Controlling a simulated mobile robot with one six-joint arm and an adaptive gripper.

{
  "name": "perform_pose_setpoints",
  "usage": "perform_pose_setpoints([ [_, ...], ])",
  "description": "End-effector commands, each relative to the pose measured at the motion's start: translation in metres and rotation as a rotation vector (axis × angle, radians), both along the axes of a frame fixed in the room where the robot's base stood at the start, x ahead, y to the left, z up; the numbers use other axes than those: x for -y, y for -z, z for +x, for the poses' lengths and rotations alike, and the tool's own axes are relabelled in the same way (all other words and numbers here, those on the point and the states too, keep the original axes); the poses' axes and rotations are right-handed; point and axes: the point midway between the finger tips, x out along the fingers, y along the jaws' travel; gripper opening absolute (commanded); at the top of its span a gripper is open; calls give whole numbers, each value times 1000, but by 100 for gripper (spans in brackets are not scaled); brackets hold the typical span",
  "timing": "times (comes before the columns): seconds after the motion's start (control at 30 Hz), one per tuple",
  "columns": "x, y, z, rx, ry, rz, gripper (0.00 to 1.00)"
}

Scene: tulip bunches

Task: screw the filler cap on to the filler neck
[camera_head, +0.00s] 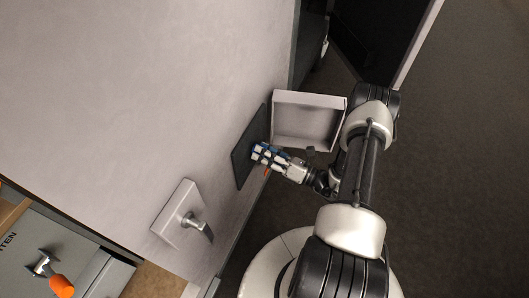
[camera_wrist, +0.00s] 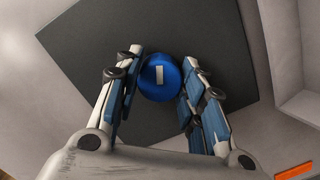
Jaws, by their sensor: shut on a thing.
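The blue round filler cap (camera_wrist: 161,77) sits between the two fingers of my gripper (camera_wrist: 158,82) in the wrist view. A small pale bar mark shows on its face. My gripper is shut on the cap, in front of a dark square plate (camera_wrist: 95,30) on the wall. The filler neck is not visible; the cap and fingers cover that spot, so I cannot tell whether the cap touches it. In the head view my gripper (camera_head: 264,155) is close to the dark plate (camera_head: 243,160), and its fingers hide the cap.
A pale open box (camera_head: 310,97) is fixed to the wall beside the plate, close to my arm. A lever handle on a pale block (camera_head: 177,208) sticks out at the lower left. An orange-knobbed valve (camera_head: 60,286) is at the bottom left corner. Dark floor is free on the right.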

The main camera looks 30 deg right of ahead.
Motion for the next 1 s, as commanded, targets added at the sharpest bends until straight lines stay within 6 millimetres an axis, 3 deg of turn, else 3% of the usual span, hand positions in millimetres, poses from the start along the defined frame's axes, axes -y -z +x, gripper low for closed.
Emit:
perform_pose_setpoints([
  [0.23,0,0,0,-18,0,22,24],
  [0.6,0,0,0,-269,1,345,24],
  [1.0,0,-1,1,-322,1,413,24],
])
